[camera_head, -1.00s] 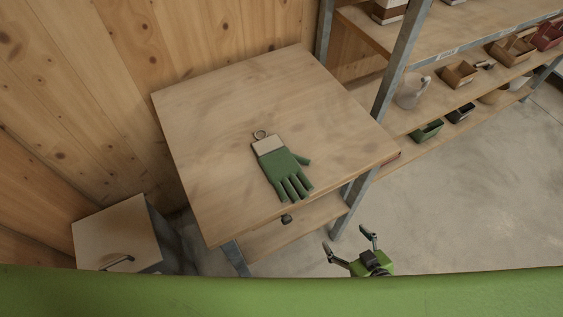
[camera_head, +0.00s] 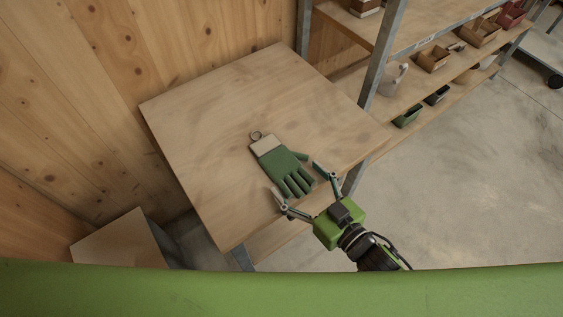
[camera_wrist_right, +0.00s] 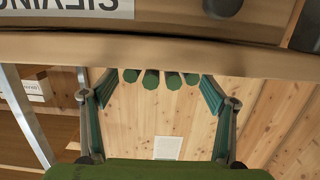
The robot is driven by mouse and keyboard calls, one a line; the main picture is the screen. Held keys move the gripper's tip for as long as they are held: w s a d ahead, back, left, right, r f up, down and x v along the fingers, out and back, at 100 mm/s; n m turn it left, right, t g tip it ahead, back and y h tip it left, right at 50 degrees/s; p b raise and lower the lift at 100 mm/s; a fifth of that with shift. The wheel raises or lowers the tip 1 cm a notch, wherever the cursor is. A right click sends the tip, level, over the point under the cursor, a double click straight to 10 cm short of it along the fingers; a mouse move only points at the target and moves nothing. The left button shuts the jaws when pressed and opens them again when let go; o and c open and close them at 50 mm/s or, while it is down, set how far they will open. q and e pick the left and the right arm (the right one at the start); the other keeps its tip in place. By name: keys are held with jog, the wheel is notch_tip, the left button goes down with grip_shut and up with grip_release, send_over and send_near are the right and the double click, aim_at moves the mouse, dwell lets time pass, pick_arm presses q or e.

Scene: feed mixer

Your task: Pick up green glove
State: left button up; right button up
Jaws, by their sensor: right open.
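The green glove (camera_head: 283,168) with a beige cuff and a metal ring lies flat on the wooden table (camera_head: 215,120). Its fingers point toward the table's front edge. My right gripper (camera_head: 297,179) is open at that edge, with one finger on each side of the glove's fingertips. It appears empty, and I cannot tell whether it touches the glove. In the right wrist view, the ends of several green glove fingers (camera_wrist_right: 160,79) show between the open jaws, just past the table edge (camera_wrist_right: 200,50). My left gripper is not in view.
A metal-framed shelf (camera_head: 375,65) with small bins and a white jug (camera_head: 392,78) stands to the right of the table. A wooden wall (camera_head: 150,50) is behind. A low cabinet (camera_head: 120,242) stands at lower left.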

aim_at(278, 160)
jog(key=shift+p+x, duration=0.6)
jog(key=shift+x, duration=2.6)
jog(key=shift+r, duration=0.15)
jog(key=shift+s, duration=0.1)
jog(key=c, duration=1.2)
